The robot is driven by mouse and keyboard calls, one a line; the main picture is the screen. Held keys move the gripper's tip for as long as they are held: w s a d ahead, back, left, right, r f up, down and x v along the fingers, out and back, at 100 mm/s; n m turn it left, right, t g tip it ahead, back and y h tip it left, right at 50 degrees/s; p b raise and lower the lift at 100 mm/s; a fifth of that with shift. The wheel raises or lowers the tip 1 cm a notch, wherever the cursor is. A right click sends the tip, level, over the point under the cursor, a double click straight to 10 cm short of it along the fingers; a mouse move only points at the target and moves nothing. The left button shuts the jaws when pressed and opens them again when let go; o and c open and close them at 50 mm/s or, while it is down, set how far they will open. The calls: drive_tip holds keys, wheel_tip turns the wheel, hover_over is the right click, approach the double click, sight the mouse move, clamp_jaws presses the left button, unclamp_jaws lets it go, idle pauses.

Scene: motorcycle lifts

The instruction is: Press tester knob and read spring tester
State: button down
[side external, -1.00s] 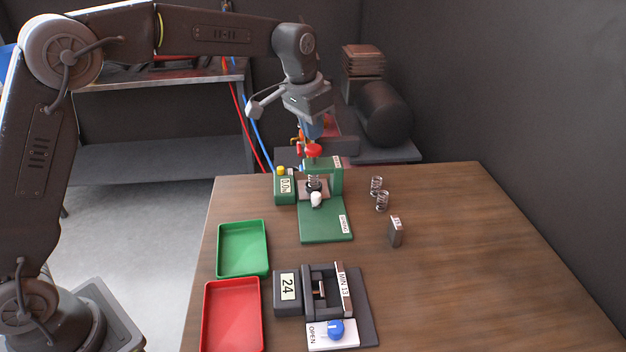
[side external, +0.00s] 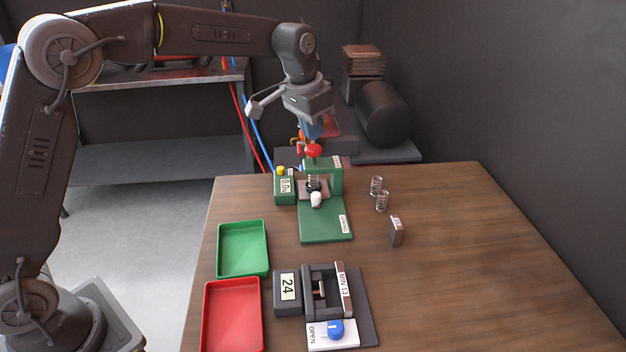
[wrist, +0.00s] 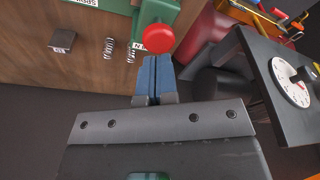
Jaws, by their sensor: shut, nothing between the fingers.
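The green spring tester (side external: 325,222) stands at the far end of the wooden table, with a red knob (side external: 313,150) on top and a spring (side external: 313,182) under its press head. Its small green display box (side external: 285,188) appears to read 0.0. My gripper (side external: 311,134) points down just above and behind the red knob, its blue fingers shut and empty. In the wrist view the closed fingertips (wrist: 153,60) lie right by the red knob (wrist: 159,39); I cannot tell whether they touch it.
Two loose springs (side external: 382,201) and a small grey block (side external: 396,232) stand right of the tester. A green tray (side external: 243,248) and a red tray (side external: 233,314) lie at left. A dark gauge fixture (side external: 365,300) with a 24 display (side external: 287,286) sits in front. The table's right side is clear.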

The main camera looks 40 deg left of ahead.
sight(313, 147)
drive_tip(key=shift+f, duration=0.2)
drive_tip(key=shift+f, duration=1.75)
drive_tip(key=shift+r, duration=3.45)
drive_tip(key=shift+r, duration=0.1)
drive_tip(key=s+a+r+n+t, duration=0.1)
drive_tip(key=s+a+r, duration=0.1)
drive_tip(key=s, duration=0.9)
drive_tip(key=s+a+r+n+t, duration=0.1)
drive_tip(key=s+a+r, duration=0.1)
drive_tip(key=s, duration=1)
drive_tip(key=s+f+n+t, duration=0.1)
drive_tip(key=s+f, duration=0.4)
drive_tip(key=s, duration=0.3)
drive_tip(key=shift+s+y, duration=0.3)
drive_tip(key=shift+s, duration=0.1)
